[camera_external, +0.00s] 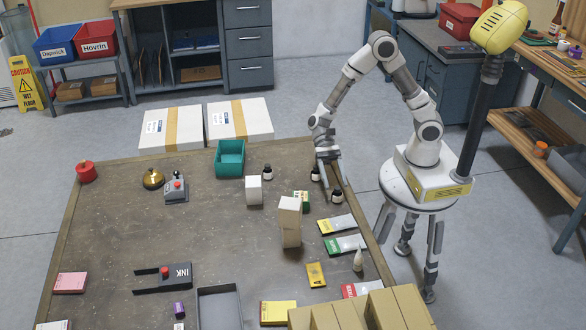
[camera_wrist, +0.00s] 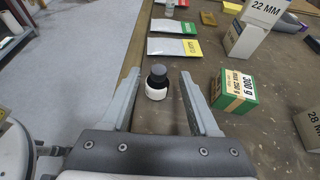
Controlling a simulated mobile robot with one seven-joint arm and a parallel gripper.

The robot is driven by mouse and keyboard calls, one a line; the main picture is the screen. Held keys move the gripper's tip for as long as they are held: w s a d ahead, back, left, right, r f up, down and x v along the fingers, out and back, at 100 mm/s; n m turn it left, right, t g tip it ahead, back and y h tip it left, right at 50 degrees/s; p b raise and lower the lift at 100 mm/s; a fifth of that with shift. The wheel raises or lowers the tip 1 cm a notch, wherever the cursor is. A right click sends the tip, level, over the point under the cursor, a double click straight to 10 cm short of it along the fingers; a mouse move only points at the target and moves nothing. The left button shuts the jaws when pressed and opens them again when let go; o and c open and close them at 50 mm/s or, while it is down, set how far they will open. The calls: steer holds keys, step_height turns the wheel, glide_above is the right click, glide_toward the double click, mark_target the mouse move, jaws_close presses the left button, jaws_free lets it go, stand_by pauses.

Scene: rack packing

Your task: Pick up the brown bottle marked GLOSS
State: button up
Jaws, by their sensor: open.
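Small dark bottles with white labels stand on the brown table. One bottle (camera_external: 337,197) is near the right edge, just beyond my gripper's fingertips (camera_external: 334,186). In the wrist view a dark-capped bottle (camera_wrist: 157,84) with a white label stands upright between my open fingers (camera_wrist: 160,74), with gaps on both sides. A second bottle (camera_external: 315,173) is close to the gripper's left side. A third bottle (camera_external: 267,173) stands farther left, by the teal bin. No label word is readable, so I cannot tell which is GLOSS. My gripper is open and empty.
A green-and-tan box (camera_wrist: 233,90) stands right of the fingers in the wrist view. White boxes stacked (camera_external: 290,210) are nearby. Flat packets (camera_external: 338,224) lie along the table's right edge. A teal bin (camera_external: 230,170) stands at the back.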

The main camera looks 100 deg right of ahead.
mark_target(338, 188)
steer(key=b+x, duration=0.1)
steer(key=x, duration=0.2)
steer(key=shift+s+a+f, duration=0.1)
steer(key=shift+a+f, duration=0.05)
steer(key=shift+a, duration=0.05)
jaws_close()
